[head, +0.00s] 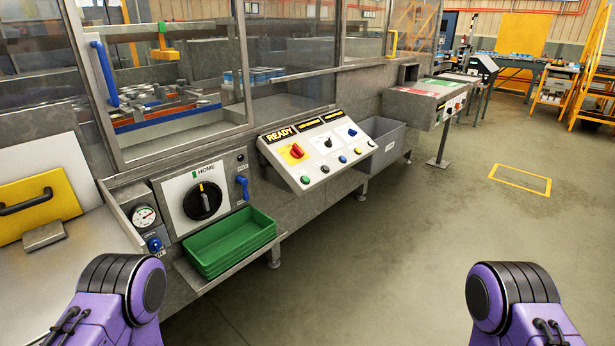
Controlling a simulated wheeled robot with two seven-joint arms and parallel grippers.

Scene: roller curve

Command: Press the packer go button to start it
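A slanted control panel (313,165) stands at the front of the packing machine, in the middle of the head view. It has three black label strips with yellow text; the left one reads READY (281,134). Below the strips are a red rotary switch on a yellow plate (297,151), a black selector and a blue control. I cannot tell which one is the packer go button. Only purple upper parts of my two arms show at the bottom corners; both grippers are out of view.
A HOME dial panel (203,199), a pressure gauge (144,216) and a green tray (232,243) stand left of the control panel. A grey bin (382,145) and a second console (428,102) stand to its right.

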